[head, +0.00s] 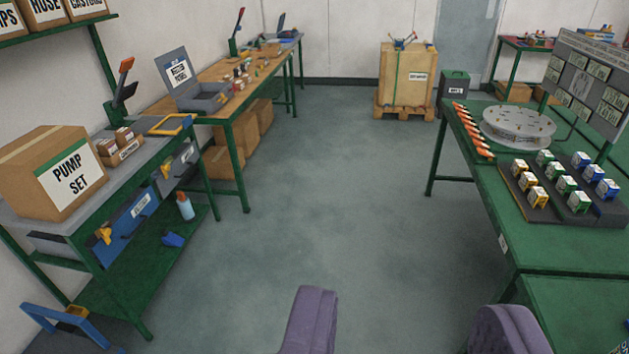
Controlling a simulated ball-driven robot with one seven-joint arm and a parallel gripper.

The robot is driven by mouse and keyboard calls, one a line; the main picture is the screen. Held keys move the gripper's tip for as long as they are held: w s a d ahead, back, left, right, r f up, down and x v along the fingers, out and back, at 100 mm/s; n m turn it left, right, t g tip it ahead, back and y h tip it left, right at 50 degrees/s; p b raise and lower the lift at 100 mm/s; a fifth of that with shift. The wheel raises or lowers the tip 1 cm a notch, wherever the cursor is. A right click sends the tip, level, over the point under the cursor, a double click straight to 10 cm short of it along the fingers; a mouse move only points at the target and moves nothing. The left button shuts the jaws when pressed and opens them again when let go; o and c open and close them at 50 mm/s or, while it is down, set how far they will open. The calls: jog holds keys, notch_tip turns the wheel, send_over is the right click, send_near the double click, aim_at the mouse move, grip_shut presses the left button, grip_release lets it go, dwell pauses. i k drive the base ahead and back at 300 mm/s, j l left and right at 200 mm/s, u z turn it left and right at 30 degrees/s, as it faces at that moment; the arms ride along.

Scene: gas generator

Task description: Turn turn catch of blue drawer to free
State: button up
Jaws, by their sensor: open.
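The blue drawer (121,233) is under the worktop of the left bench, with a white label and a dark handle on its front. It appears shut. A yellow turn catch (103,236) sits at the left end of its front; its exact angle is too small to tell. Another yellow-orange catch (165,170) is near the drawer's upper right end, beside the grey drawer front (184,162). My gripper (408,303) shows as two purple fingers at the bottom edge, wide apart and empty. It is to the right of the blue drawer, well away from it.
The left bench (150,150) carries a PUMP SET box (55,172). A lower green shelf (145,262) holds a bottle (184,206) and a blue item. A blue frame (65,325) juts out at lower left. Green tables (575,250) stand right. The middle floor is clear.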

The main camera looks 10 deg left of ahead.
aim_at(105, 233)
jog(key=i+u, duration=0.2)
jog(key=i, duration=0.25)
jog(key=i+l+u, duration=0.25)
jog(key=i, duration=0.2)
jog(key=i+l+u, duration=0.2)
jog(key=i, duration=0.25)
jog(key=i+l+u, duration=0.2)
jog(key=i+u, duration=0.25)
jog(key=i+l+u, duration=0.65)
jog(key=u, duration=0.25)
jog(key=l, duration=0.1)
